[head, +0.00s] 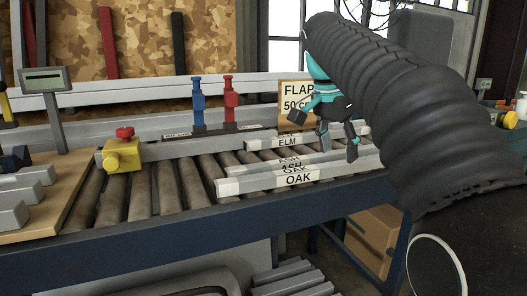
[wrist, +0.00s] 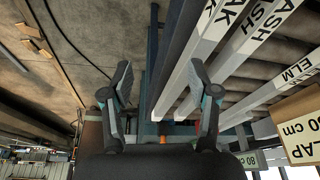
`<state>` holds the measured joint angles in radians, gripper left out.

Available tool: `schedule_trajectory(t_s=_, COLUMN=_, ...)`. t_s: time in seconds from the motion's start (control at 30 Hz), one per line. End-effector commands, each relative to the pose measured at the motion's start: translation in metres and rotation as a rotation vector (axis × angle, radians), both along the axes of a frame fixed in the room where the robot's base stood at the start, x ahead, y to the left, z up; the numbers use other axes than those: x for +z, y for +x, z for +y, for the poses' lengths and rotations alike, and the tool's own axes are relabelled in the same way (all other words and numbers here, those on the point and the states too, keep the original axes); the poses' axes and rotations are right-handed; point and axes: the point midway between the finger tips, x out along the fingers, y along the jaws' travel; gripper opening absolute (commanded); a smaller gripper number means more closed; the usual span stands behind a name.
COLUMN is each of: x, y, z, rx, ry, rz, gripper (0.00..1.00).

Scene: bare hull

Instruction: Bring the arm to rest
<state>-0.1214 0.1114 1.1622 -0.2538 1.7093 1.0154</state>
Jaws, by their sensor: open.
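My gripper (head: 330,138) hangs at the end of my dark ribbed arm in the head view, in front of the labelled bars and the FLAP sign (head: 297,98). It is open, and nothing shows between its fingers. In the wrist view my gripper (wrist: 160,82) has its two fingers spread wide apart. Labelled bars and the floor lie beyond them. I cannot tell from these frames how far the fingers are from the bars.
A roller conveyor (head: 140,194) carries labelled bars, including the OAK bar (head: 250,186). A yellow block with a red knob (head: 122,154) and blue (head: 198,104) and red (head: 229,102) upright pieces stand along it. A wooden box (head: 372,238) sits below. Floor shows under the bench.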

Motion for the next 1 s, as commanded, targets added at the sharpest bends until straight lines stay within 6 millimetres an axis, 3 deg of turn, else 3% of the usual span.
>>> schedule_trajectory(t_s=0.17, x=-0.014, y=-0.030, z=-0.004, rx=0.134, ry=0.004, rz=-0.009, gripper=0.60)
schedule_trajectory(t_s=0.37, x=-0.049, y=-0.080, z=-0.008, rx=0.353, ry=0.003, rz=-0.035, gripper=0.60)
schedule_trajectory(t_s=0.57, x=-0.098, y=-0.134, z=-0.009, rx=0.561, ry=-0.012, rz=-0.075, gripper=0.60)
schedule_trajectory(t_s=0.8, x=-0.172, y=-0.197, z=-0.006, rx=0.782, ry=-0.052, rz=-0.131, gripper=0.60)
schedule_trajectory(t_s=1.0, x=-0.222, y=-0.232, z=-0.004, rx=0.902, ry=-0.088, rz=-0.167, gripper=0.60)
